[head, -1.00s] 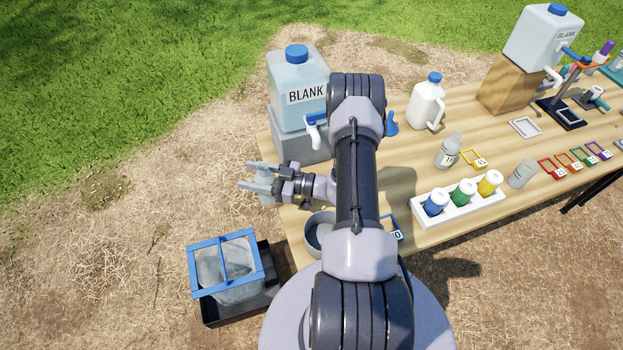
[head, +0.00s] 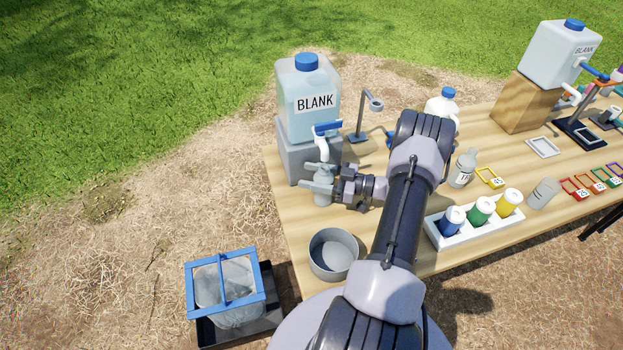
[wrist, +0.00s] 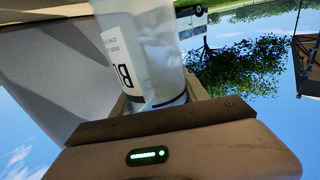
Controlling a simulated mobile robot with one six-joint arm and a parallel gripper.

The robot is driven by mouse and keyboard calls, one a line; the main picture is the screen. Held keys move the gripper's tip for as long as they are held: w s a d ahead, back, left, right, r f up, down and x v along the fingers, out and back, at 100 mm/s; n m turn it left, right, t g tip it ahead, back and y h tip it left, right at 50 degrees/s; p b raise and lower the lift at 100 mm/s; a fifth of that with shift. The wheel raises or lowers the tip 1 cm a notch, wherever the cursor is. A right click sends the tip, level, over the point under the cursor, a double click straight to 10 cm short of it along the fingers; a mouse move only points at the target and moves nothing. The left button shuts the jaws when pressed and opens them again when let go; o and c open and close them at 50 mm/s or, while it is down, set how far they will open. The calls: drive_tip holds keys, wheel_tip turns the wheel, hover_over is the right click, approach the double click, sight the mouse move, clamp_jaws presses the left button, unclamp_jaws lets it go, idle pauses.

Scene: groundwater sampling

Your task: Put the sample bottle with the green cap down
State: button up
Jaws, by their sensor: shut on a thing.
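My gripper (head: 318,186) is shut on a clear, pale bottle (head: 323,198), roughly upright, below the spout of the left BLANK container. In the wrist view the held bottle (wrist: 150,50) shows a white label with black letters, partly cut off. No green cap shows on it; its top is hidden by the fingers and spout in the head view. Its base is near the table top (head: 290,225); I cannot tell whether it touches.
The left BLANK container (head: 310,95) stands on a grey block (head: 297,160). A grey bowl (head: 333,254) is in front of the gripper. A white rack (head: 470,232) with blue, green and yellow containers is right of my arm. A blue-framed bin (head: 228,285) stands off the table's left edge.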

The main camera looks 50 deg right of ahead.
drive_tip(key=o, duration=1.2)
drive_tip(key=shift+s+d+r, duration=0.15)
drive_tip(key=shift+s+r, duration=0.1)
drive_tip(key=shift+s, duration=0.05)
drive_tip(key=p+v, duration=0.1)
drive_tip(key=v, duration=0.6)
drive_tip(key=shift+f+p, duration=0.1)
drive_tip(key=shift+p, duration=0.25)
drive_tip(key=shift+w, duration=0.1)
